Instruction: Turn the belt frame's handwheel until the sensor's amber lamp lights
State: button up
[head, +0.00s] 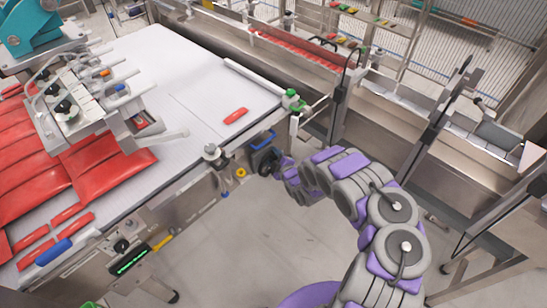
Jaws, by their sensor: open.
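The belt frame (205,186) runs diagonally along the near side of the white belt (190,65). A dark round part that looks like the handwheel (267,161) sits on the frame's side, below a blue handle-like bracket. My gripper (279,168) is open at the end of my grey and purple arm, right beside the dark wheel. I cannot tell whether it touches the wheel, and the jaws are small and partly hidden. A small green-topped device (291,99) stands at the belt's corner; it may be the sensor. I make out no lit amber lamp on it.
Red packs (110,165) lie on the belt at the left, and one small red pack (236,116) lies near the corner. A panel with a green display (130,260) hangs at the lower left. Metal conveyors (395,100) stand at the right. Grey floor is clear below the frame.

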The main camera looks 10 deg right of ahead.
grip_shut()
dwell(0.3)
jog(key=shift+s, duration=0.1)
